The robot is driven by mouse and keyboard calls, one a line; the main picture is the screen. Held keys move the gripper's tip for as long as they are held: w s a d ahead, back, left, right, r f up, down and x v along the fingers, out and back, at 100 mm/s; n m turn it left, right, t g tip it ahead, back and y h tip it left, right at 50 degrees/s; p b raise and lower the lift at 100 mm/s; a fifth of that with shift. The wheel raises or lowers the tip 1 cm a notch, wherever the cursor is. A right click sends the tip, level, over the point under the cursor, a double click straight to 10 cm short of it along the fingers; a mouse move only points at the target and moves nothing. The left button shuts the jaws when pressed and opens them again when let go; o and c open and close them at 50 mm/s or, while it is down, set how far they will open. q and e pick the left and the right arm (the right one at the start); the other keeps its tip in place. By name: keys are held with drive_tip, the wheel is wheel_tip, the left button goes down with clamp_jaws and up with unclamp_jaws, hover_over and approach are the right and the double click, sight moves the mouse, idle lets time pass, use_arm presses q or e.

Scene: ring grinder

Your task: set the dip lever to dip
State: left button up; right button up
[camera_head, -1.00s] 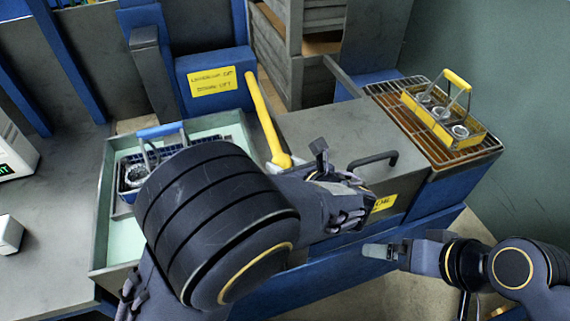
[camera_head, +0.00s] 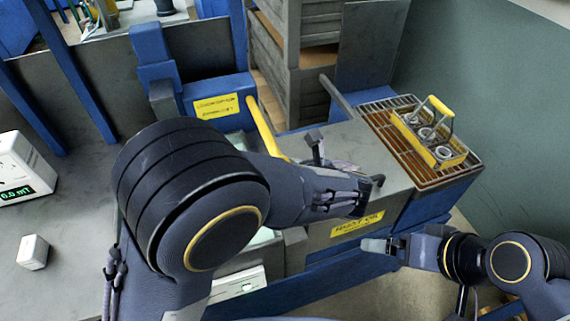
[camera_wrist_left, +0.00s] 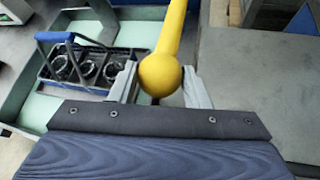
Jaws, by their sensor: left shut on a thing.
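The dip lever is a yellow bar (camera_head: 262,129) that slopes down from the blue post beside a yellow label; its lower end is hidden behind my left arm. In the left wrist view the lever ends in a round yellow knob (camera_wrist_left: 162,75). My left gripper (camera_wrist_left: 160,82) has a grey finger on either side of this knob and is shut on it. The left fingers are hidden in the head view. My right gripper (camera_head: 382,246) is low at the right, away from the lever, in front of the bench; its jaw opening is unclear.
A blue-handled basket (camera_wrist_left: 72,58) with rings sits in the pale green tank (camera_wrist_left: 28,108), left of the knob. A yellow basket (camera_head: 420,139) with rings stands on a wire rack (camera_head: 385,118) at the right. A grey lid (camera_wrist_left: 255,90) lies right of the lever.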

use_arm(q)
drive_tip(key=r+p, duration=0.1)
drive_tip(key=r, duration=0.2)
drive_tip(key=w+r+p, duration=0.1)
drive_tip(key=r+p, duration=0.1)
drive_tip(key=r, duration=0.1)
drive_tip(key=w+r+p, duration=0.1)
drive_tip(key=r+p, duration=0.1)
drive_tip(key=r, duration=0.1)
drive_tip(key=shift+a+r, duration=0.15)
drive_tip(key=shift+a, duration=0.2)
drive_tip(key=w+a+r+g+h+p, duration=0.1)
drive_tip(key=w+a+r+g+p, duration=0.1)
drive_tip(key=w+r, duration=0.3)
drive_tip(key=shift+w+r, duration=0.25)
drive_tip(key=shift+r, duration=2.05)
use_arm(e)
wheel_tip(320, 180, up, 9)
drive_tip(key=shift+s+r, duration=0.1)
use_arm(q)
drive_tip(key=o, duration=1.1)
drive_tip(key=shift+w, duration=0.1)
drive_tip(key=shift+g, duration=0.3)
drive_tip(key=b+v, duration=0.1)
drive_tip(key=v, duration=0.6)
drive_tip(key=shift+d+r, duration=0.1)
drive_tip(key=shift+r, duration=0.05)
use_arm(e)
drive_tip(key=shift+f, duration=0.6)
